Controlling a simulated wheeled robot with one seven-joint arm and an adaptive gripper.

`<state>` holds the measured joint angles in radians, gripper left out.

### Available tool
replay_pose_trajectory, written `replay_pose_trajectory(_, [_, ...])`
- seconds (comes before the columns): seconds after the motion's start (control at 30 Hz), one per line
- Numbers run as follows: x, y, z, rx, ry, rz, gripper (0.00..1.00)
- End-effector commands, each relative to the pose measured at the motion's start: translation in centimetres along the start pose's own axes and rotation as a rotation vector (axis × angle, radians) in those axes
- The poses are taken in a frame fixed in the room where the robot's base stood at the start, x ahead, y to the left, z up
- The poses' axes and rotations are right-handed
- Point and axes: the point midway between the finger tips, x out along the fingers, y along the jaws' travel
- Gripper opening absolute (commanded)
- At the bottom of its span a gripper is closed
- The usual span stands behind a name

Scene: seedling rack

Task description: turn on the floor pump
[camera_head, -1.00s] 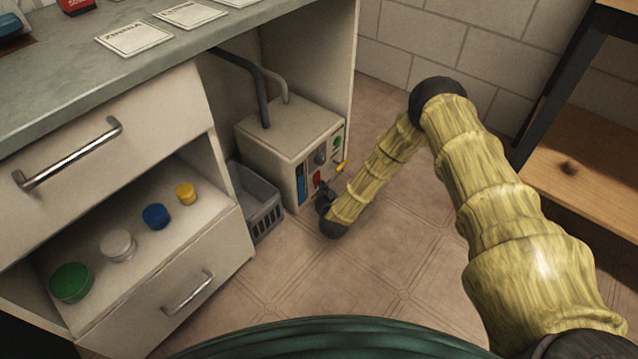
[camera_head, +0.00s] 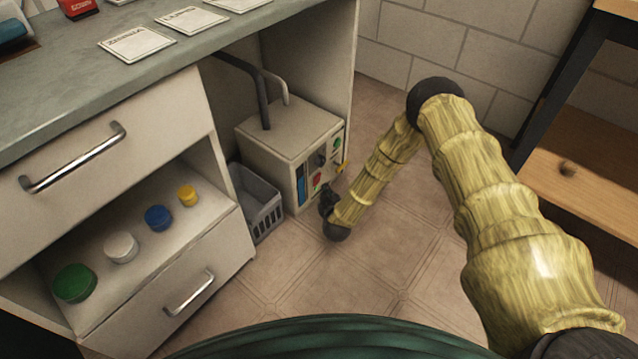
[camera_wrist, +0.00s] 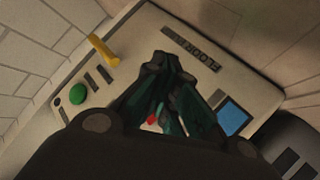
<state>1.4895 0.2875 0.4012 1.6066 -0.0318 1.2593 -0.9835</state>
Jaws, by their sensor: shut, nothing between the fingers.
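The floor pump (camera_head: 272,150) is a beige box with hoses on top, standing on the floor under the counter. Its front panel shows a green button (camera_head: 337,143), a dark knob, a red part (camera_head: 316,179), a blue strip (camera_head: 300,184) and a yellow lever (camera_head: 342,167). In the wrist view the panel shows the green button (camera_wrist: 77,94), the yellow lever (camera_wrist: 103,50) and the blue window (camera_wrist: 233,116). My gripper (camera_head: 327,190) is shut and empty, close in front of the panel's lower part. In the wrist view my fingers (camera_wrist: 166,66) cover the panel's middle, and a bit of red shows between them.
A grey basket (camera_head: 262,203) stands on the floor left of the pump. Drawers and an open shelf with several coloured lids stand further left. A wooden shelf rack (camera_head: 585,165) is at the right. The tiled floor (camera_head: 390,265) in front is clear.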

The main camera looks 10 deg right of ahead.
Motion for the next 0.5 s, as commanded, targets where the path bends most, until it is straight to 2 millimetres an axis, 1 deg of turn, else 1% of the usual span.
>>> replay_pose_trajectory(0.27, [-0.1, 0.0, 0.1, 0.000, 0.000, 0.000, 0.00])
replay_pose_trajectory(0.5, [-1.0, 0.8, 0.6, -0.001, -0.002, 0.000, 0.00])
